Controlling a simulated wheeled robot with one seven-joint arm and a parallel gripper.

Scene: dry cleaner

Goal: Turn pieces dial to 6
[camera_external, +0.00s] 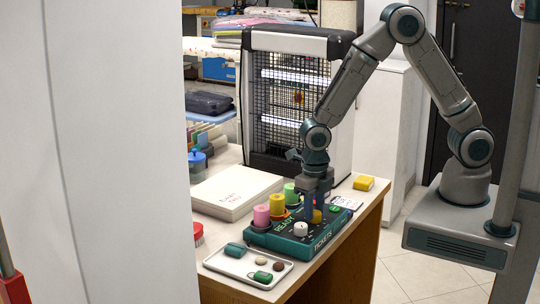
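A teal ticket box (283,240) sits on the counter, with "READY" and "TICKETS" lettered on it. A white round knob (300,229) stands near its front edge, and a yellow knob-like part (316,216) lies behind it. Which one is the pieces dial, and what number it is set to, is too small to read.
Pink (261,215), orange-pink (277,204) and green (291,194) cylinders stand along the box's back-left side. A tray (225,263) with small items lies in front. A white stack (237,190), a yellow block (363,183) and a caged heater-like unit (290,100) stand around it.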

